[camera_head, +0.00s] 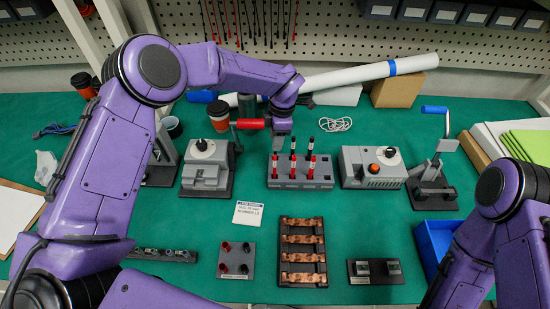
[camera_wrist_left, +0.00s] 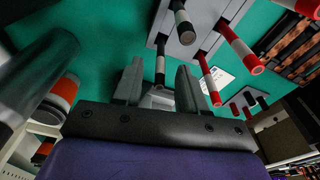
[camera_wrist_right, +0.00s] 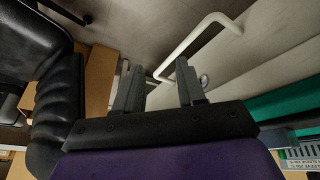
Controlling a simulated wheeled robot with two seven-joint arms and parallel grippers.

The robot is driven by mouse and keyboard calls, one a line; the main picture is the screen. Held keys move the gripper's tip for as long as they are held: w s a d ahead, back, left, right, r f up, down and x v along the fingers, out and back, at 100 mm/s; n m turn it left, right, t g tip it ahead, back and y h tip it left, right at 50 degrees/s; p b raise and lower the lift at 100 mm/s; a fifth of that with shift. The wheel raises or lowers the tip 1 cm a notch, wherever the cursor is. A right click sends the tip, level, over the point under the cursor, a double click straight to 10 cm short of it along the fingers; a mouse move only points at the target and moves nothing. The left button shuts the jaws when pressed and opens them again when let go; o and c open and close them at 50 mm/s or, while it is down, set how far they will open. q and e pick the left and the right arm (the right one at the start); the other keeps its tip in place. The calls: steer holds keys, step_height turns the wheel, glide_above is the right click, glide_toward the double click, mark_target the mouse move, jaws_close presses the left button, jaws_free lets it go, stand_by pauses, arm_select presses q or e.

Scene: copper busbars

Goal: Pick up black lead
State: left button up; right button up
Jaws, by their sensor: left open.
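A grey lead holder (camera_head: 300,184) stands near the middle of the green table with several short upright leads. Black leads with white bands (camera_head: 311,144) rise at its back, and red leads (camera_head: 275,165) stand in front. My left gripper (camera_head: 281,143) is over the holder's back left, hiding part of that corner. In the left wrist view its fingers (camera_wrist_left: 158,86) are open, and a black lead (camera_wrist_left: 160,62) shows just beyond and between the fingertips, not visibly gripped. Another black lead (camera_wrist_left: 183,22) and red leads (camera_wrist_left: 239,48) are beside it. My right gripper (camera_wrist_right: 158,85) is open and empty.
Grey fixtures stand left (camera_head: 205,178) and right (camera_head: 372,167) of the holder. A red-handled tool (camera_head: 250,123) is close to my left gripper. A busbar tray (camera_head: 283,267) lies in front. A white roll (camera_head: 355,75) lies behind. Green table is clear between holder and tray.

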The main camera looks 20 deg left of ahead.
arm_select(q)
steer(key=shift+a+f, duration=0.15)
steer(key=shift+f, duration=0.65)
steer(key=shift+s, duration=0.1)
jaws_close()
